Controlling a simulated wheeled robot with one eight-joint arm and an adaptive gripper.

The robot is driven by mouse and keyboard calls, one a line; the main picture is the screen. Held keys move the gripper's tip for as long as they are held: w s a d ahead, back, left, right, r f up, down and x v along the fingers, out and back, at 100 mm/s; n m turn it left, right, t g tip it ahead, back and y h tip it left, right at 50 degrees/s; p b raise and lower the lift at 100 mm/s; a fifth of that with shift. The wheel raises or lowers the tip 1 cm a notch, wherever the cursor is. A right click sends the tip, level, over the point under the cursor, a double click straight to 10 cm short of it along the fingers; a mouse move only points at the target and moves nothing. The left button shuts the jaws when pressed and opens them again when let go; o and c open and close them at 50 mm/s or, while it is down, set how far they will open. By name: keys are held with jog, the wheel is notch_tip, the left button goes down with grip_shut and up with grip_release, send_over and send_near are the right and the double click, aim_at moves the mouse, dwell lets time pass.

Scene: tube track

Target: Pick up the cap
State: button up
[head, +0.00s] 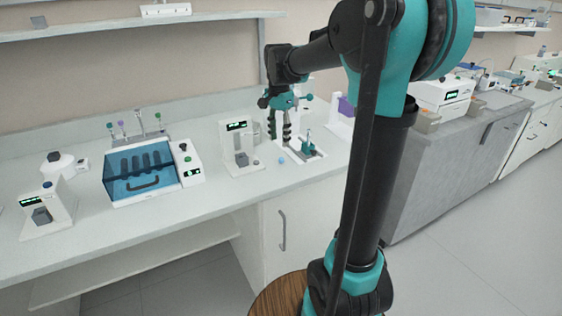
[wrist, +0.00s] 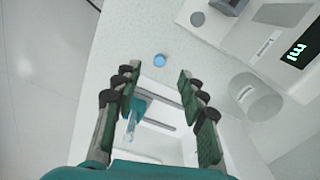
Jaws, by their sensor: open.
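A small round blue cap (wrist: 160,60) lies on the white bench top in the wrist view, just beyond the fingertips and between their lines. It also shows in the head view as a small blue spot (head: 282,161) below the fingers. My gripper (head: 280,140) points down over the bench. In the wrist view its fingers (wrist: 158,80) are wide apart with nothing held between them. The cap is clear of both fingers and fully visible from above.
A white stand with a teal part (head: 307,147) is close on the right of my gripper. A white device with a display (head: 240,143) stands left. A blue-lidded box (head: 142,172) is farther left.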

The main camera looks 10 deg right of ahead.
aim_at(281, 159)
notch_tip(281, 159, down, 3)
jog(key=shift+w+d+f, duration=0.1)
jog(key=shift+f, duration=0.8)
jog(key=shift+w+d+f, duration=0.15)
jog(key=shift+f, duration=0.75)
jog(key=shift+w+d+f, duration=0.1)
jog(key=shift+f, duration=0.8)
jog(key=c, duration=0.8)
